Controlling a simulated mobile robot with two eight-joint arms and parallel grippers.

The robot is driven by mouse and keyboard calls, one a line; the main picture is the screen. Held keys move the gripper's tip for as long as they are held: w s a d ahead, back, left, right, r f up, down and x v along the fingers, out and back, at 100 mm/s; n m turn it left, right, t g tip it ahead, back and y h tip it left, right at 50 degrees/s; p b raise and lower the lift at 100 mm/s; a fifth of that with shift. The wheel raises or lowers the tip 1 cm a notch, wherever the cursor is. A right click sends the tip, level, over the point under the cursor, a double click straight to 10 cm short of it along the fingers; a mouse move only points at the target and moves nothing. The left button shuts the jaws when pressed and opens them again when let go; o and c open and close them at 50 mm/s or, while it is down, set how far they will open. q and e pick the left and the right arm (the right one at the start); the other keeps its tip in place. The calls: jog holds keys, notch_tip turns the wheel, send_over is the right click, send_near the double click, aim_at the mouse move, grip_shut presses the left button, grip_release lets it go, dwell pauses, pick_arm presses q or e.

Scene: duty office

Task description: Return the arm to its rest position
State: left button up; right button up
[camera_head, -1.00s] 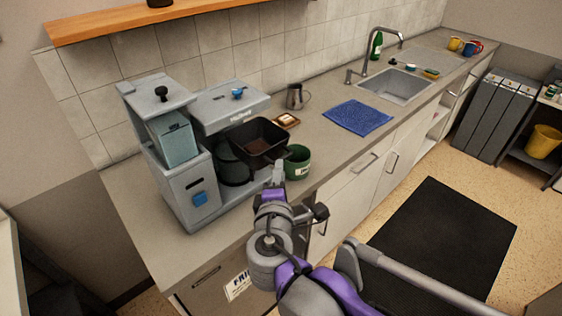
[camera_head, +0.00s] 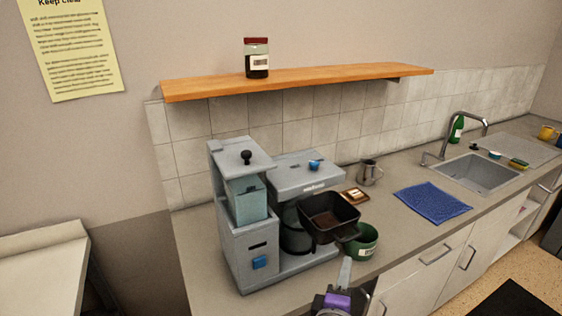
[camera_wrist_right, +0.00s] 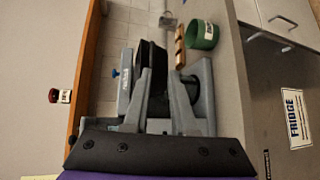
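My right gripper (camera_head: 346,264) is low in the head view, in front of the coffee machine (camera_head: 262,240) and just below the handle of the black filter basket (camera_head: 328,213). In the right wrist view its two fingers (camera_wrist_right: 162,80) stand apart, pointing toward the machine. The dark basket (camera_wrist_right: 150,58) shows between and beyond them. My left gripper is in neither view.
A green mug (camera_head: 362,243) stands close right of my gripper. A metal pitcher (camera_head: 369,172), a small wooden tray (camera_head: 355,196) and a blue cloth (camera_head: 432,203) lie farther along the counter. An orange shelf (camera_head: 330,75) with a jar (camera_head: 256,58) hangs above.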

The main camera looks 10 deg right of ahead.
jog(key=s+d+f+m+g+y, duration=0.1)
jog(key=s+d+f+m+g, duration=0.2)
jog(key=f, duration=0.4)
jog(key=s+d+f+m+g+y, duration=0.1)
jog(key=s+d+f+m+g, duration=0.2)
jog(key=f, duration=0.4)
jog(key=s+a+f+m+g+y, duration=0.2)
jog(key=s+a+f+m+y, duration=0.3)
jog(key=s+f+m, duration=0.1)
jog(key=shift+a+f+m, duration=0.2)
jog(key=shift+f+m, duration=0.4)
jog(key=shift+m, duration=0.5)
